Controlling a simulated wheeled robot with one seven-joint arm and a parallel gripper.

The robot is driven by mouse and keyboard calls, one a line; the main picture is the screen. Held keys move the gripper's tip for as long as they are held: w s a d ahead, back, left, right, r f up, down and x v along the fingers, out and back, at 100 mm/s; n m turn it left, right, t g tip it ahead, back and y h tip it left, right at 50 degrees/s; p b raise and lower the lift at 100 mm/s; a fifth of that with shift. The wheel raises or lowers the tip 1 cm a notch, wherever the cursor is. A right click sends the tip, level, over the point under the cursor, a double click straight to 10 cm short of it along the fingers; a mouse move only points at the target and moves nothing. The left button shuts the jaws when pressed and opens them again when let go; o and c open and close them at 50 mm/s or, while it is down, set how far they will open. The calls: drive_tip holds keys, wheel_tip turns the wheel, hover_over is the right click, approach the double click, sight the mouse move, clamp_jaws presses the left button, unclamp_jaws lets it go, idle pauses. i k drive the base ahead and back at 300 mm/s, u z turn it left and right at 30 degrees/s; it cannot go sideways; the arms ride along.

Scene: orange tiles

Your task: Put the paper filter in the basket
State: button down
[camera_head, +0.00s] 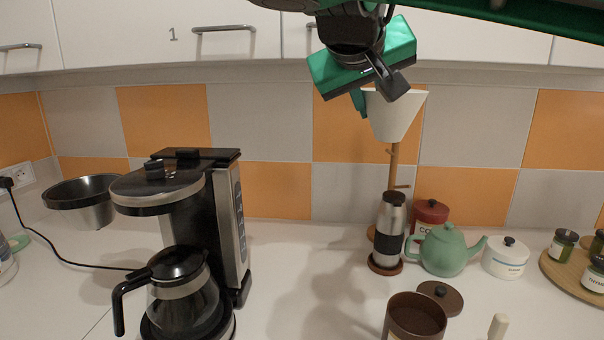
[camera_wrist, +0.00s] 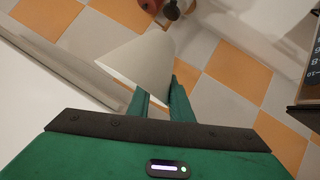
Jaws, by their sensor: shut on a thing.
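The white cone-shaped paper filter (camera_head: 394,114) is held up in the air by my gripper (camera_head: 360,102), above the back of the counter. In the wrist view the filter (camera_wrist: 142,66) sits at the tips of my green fingers (camera_wrist: 160,100), which are shut on its edge. The basket (camera_head: 84,203), a dark-rimmed metal cone, is at the left, beside the black and steel coffee maker (camera_head: 228,225). My gripper is well to the right of the basket and higher than it.
A glass carafe (camera_head: 184,293) stands in the coffee maker. A steel grinder (camera_head: 390,231), a green teapot (camera_head: 446,251), a white jar (camera_head: 506,258) and a brown canister (camera_head: 414,318) stand at the right. White cabinets (camera_head: 150,30) hang above. The counter between coffee maker and grinder is clear.

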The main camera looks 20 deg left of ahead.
sight(92, 221)
drive_tip(key=u, duration=0.25)
drive_tip(key=k, duration=0.65)
drive_tip(key=u, duration=0.6)
drive_tip(key=k, duration=0.65)
drive_tip(key=u, duration=0.7)
drive_tip(key=i, duration=1.45)
drive_tip(key=z, duration=0.45)
